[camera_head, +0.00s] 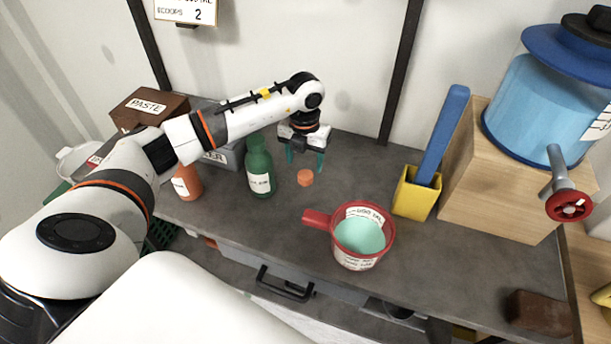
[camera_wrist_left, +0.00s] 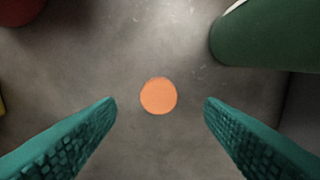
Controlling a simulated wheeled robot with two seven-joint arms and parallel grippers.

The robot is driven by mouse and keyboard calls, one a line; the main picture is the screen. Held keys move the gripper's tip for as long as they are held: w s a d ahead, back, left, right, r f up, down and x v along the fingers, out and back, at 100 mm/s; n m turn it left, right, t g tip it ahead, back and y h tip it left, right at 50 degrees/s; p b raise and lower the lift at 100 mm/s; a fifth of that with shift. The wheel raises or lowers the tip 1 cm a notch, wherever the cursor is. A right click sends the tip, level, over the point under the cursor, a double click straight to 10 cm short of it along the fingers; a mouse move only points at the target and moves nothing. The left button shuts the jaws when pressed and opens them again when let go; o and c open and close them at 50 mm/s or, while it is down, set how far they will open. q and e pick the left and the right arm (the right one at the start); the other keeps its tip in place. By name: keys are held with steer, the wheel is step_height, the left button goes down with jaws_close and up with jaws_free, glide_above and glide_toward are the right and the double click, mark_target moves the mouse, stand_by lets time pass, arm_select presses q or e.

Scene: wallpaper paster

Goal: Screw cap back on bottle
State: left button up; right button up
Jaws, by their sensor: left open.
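An orange cap (camera_head: 306,178) lies on the grey counter, just right of a green bottle (camera_head: 259,172) that stands upright with a white label. The bottle's top is partly covered by my left arm. My left gripper (camera_head: 305,165) is open, with its teal fingers pointing down above the cap. In the left wrist view the cap (camera_wrist_left: 159,96) lies between and beyond the two spread fingertips (camera_wrist_left: 160,105), not touched by them. The green bottle's side (camera_wrist_left: 265,35) shows at the upper right there. My right gripper is not in view.
A red measuring cup (camera_head: 362,238) with pale green liquid stands right of the cap. A yellow holder (camera_head: 416,194) with a blue stick, a wooden block (camera_head: 500,180) under a blue water tank (camera_head: 545,105), an orange bottle (camera_head: 187,183) and a brown PASTE box (camera_head: 148,108) stand around.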

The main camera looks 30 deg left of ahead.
mark_target(305, 175)
arm_select(q)
steer(key=f+p, duration=0.1)
steer(key=f, duration=0.4)
steer(key=shift+w, duration=0.2)
steer(key=c, duration=1.1)
